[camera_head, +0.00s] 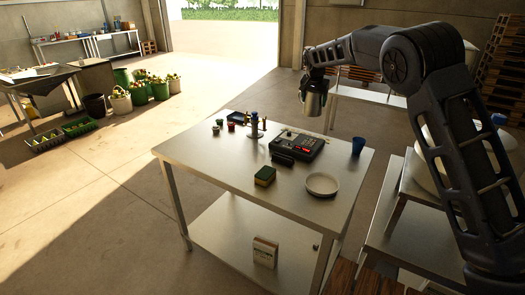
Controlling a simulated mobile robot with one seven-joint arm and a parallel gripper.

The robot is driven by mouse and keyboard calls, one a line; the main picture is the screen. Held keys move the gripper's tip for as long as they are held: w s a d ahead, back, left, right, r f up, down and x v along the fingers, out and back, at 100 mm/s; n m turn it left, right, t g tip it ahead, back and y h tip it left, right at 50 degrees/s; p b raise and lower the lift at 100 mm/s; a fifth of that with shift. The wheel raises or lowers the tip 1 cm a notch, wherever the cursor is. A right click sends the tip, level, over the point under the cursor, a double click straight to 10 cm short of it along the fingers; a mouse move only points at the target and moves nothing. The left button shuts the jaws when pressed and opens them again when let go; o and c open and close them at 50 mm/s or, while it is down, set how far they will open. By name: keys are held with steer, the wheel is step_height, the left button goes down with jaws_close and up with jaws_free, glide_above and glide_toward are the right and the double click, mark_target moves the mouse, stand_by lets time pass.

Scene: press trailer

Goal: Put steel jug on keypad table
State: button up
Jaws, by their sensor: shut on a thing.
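The steel jug (314,101) is a shiny metal vessel with a dark upper part. It hangs below my gripper (317,76), which is shut on it. The jug is in the air, level with or beyond the far right corner of the keypad table (215,163). The fingertips are dark and small, so the exact grip on the jug is hard to see. The keypad table is a steel table with a lower shelf.
The tabletop's left front is bare. Another table (365,96) stands behind, and stacked surfaces stand at right.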

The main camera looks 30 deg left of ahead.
steer(key=s+a+n+y, duration=0.1)
steer(key=s+a+n, duration=0.2)
steer(key=s+a, duration=1.1)
steer(key=n+g+y, duration=0.1)
steer(key=n, duration=0.2)
glide_above(229, 166)
step_height(229, 166, down, 21)
steer(key=shift+r, duration=0.15)
steer(key=o, duration=1.1)
steer(key=v, duration=1.2)
steer(key=shift+w, duration=0.1)
